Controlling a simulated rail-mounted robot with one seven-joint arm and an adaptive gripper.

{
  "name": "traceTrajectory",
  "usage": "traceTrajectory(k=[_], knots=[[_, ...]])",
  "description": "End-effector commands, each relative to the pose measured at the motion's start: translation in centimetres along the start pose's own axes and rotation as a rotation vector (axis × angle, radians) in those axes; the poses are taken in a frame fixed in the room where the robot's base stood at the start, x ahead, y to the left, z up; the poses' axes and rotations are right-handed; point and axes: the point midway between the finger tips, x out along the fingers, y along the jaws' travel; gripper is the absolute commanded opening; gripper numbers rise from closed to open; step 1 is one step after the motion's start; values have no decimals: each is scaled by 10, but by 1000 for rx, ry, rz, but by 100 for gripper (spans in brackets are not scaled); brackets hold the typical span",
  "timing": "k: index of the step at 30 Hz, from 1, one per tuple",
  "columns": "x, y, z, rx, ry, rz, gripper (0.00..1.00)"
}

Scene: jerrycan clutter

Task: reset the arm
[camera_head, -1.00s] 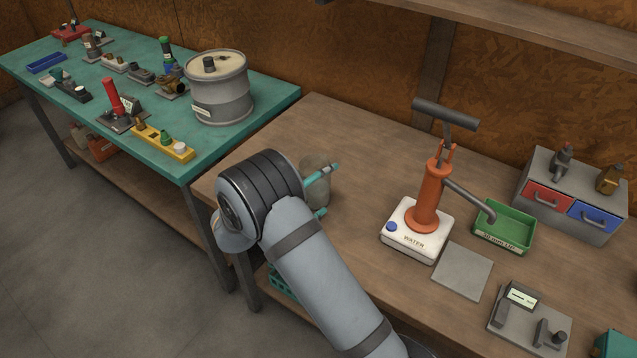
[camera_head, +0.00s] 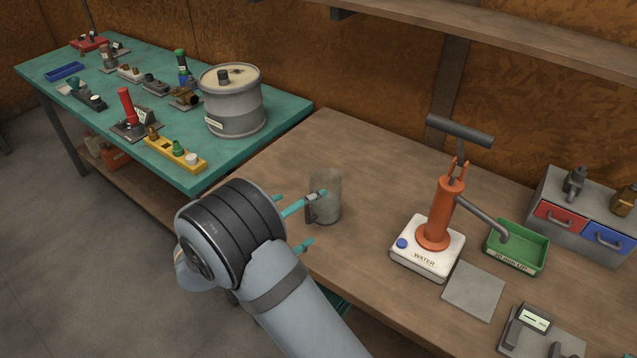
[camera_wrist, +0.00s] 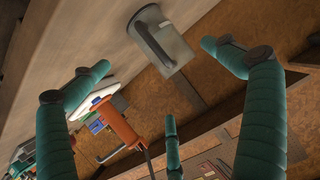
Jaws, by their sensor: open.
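My arm reaches over the left front part of the brown workbench (camera_head: 370,160). My gripper (camera_head: 314,218) has teal fingers, spread open and empty, and points at a grey translucent jug (camera_head: 327,203). The jug stands upright on the bench, with its dark handle towards my gripper. In the head view one finger overlaps the jug's handle side. In the wrist view the jug (camera_wrist: 160,42) shows beyond the spread fingers of my gripper (camera_wrist: 158,56), with a gap around it. I cannot tell whether any finger touches it.
An orange pump (camera_head: 440,215) on a white water container (camera_head: 427,250) stands right of the jug. A green tray (camera_head: 517,250), a grey plate (camera_head: 473,290) and a drawer unit (camera_head: 580,215) lie farther right. A teal table (camera_head: 110,105) holds a grey drum (camera_head: 235,110). Bench behind the jug is clear.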

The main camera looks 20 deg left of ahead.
Motion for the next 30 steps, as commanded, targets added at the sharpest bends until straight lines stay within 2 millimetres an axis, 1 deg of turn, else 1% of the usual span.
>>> traceTrajectory(k=[4,8,15,20,21,22,24,27,30], knots=[[12,1,0,1,0,3,100],[34,1,0,0,0,5,100],[85,2,0,1,-1,5,100],[118,2,-1,1,0,5,100],[125,1,4,-1,-1,3,100],[117,-2,-7,4,2,-4,100],[113,-1,-16,5,1,-2,100],[109,-1,-26,4,1,-2,100],[106,0,-33,2,0,0,100]])
